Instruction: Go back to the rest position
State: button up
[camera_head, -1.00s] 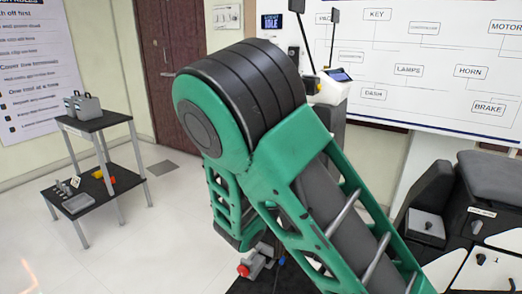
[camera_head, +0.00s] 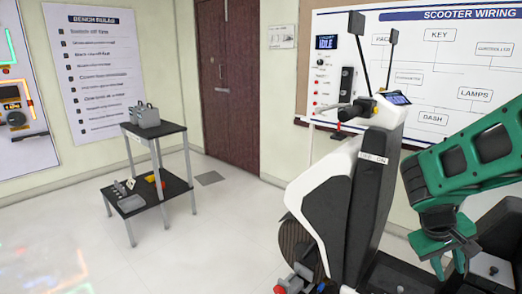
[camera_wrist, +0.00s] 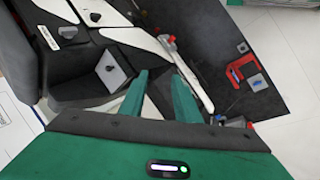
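My gripper (camera_head: 448,266) is at the right of the head view, below my green arm, with its fingers pointing down beside the scooter. In the wrist view, the two green fingers of my gripper (camera_wrist: 160,76) stand apart with a gap between them, and nothing is held. The white and black scooter (camera_head: 345,200) stands upright left of my gripper in the head view. Its body also shows beyond the fingers in the wrist view (camera_wrist: 115,38). I cannot tell the exact height of the fingers above it.
A two-tier black table (camera_head: 158,130) with a grey toolbox (camera_head: 145,115) stands at the left. In the wrist view, a red clamp-like part (camera_wrist: 240,68) lies on a dark mat (camera_wrist: 217,35). A wiring board (camera_head: 450,70) hangs behind the scooter.

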jog(key=s+a+r+m+y, duration=0.2)
jog(key=s+a+y, duration=0.1)
jog(key=s, duration=0.4)
jog(key=s+a+r+m+y, duration=0.2)
jog(key=s+a+m+y, duration=0.1)
jog(key=s+a, duration=0.2)
jog(key=shift+s+r, duration=0.2)
jog(key=shift+s, duration=1)
